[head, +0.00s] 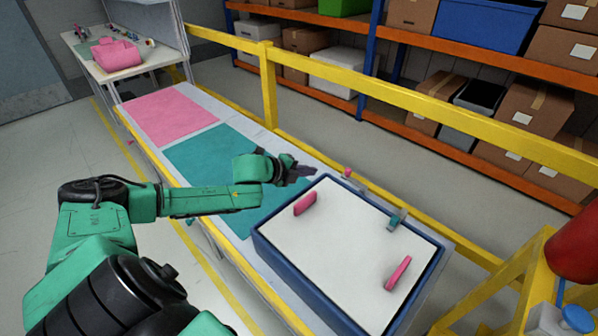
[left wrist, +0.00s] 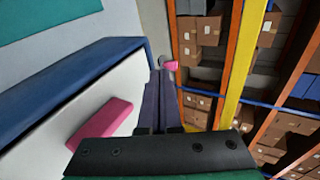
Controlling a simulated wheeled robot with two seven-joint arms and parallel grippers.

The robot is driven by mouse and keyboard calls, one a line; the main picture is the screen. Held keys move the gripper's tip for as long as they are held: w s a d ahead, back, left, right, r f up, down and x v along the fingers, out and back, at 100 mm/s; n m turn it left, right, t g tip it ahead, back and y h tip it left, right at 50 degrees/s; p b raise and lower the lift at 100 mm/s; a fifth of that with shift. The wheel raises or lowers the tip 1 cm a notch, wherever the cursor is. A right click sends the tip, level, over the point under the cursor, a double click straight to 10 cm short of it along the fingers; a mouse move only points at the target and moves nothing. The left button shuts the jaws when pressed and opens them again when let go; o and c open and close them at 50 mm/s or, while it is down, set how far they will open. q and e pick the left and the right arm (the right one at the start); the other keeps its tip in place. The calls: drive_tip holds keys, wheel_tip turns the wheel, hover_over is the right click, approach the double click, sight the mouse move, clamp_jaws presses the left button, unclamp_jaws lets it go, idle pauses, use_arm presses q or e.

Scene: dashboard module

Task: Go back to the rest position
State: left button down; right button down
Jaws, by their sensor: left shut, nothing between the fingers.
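My left arm comes in from the left in the head view. Its gripper (head: 303,171) is above the table, just past the far left corner of a blue-rimmed white board or tray (head: 345,240). The gripper is shut with nothing in it. In the left wrist view its dark fingers (left wrist: 160,98) lie together, beside the blue rim (left wrist: 75,80). A pink block (head: 305,203) lies on the white surface near the gripper, apart from it; it also shows in the left wrist view (left wrist: 100,122). A second pink block (head: 398,273) lies toward the right. My right gripper is not in view.
The table carries a teal mat (head: 205,160) and a pink mat (head: 168,117). Small pink and teal clamp-like parts (head: 397,220) stand along the far table edge. A yellow rail (head: 420,100) runs behind the table, with shelves of boxes beyond. A red cylinder (head: 576,245) stands at right.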

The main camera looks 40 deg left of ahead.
use_arm(q)
drive_tip(key=shift+s+a+r+p, duration=0.2)
drive_tip(key=shift+s+a+r, duration=0.2)
drive_tip(key=shift+s, duration=0.2)
drive_tip(key=shift+s+a+r+p, duration=0.2)
drive_tip(key=shift+s+a+r, duration=0.15)
drive_tip(key=shift+s, duration=0.2)
drive_tip(key=shift+s+r, duration=0.1)
drive_tip(key=shift+s, duration=0.1)
